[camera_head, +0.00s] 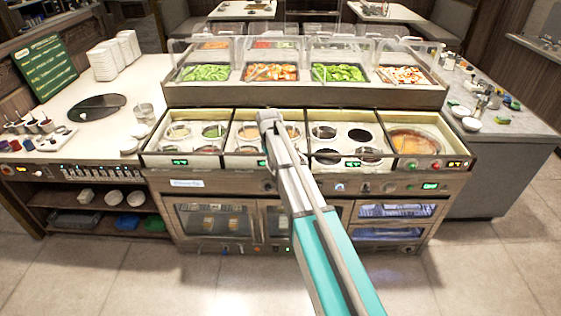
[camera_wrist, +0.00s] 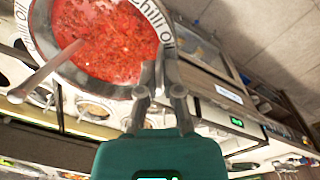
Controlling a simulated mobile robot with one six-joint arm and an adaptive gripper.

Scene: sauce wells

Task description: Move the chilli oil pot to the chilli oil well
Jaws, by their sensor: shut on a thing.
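The chilli oil pot (camera_wrist: 110,72) is a round metal pot with "Chilli Oil" lettered on its pale rim and red, flaky oil inside. A spoon (camera_wrist: 50,70) leans out over its rim. My gripper (camera_wrist: 158,85) is shut on the pot's rim in the wrist view. In the head view my gripper (camera_head: 268,118) is over the middle of the counter, and I cannot make out the pot there. Round wells sit in the counter; one dark well (camera_head: 360,135) is right of my gripper. I cannot read which is the chilli oil well.
Pots stand in the left wells (camera_head: 213,131). A wide orange-brown pan (camera_head: 413,143) is at the right end. Behind, a raised shelf (camera_head: 300,95) holds food trays under clear guards. Side counters hold a dark round plate (camera_head: 96,107), white stacked containers (camera_head: 104,62) and small bowls (camera_head: 472,124).

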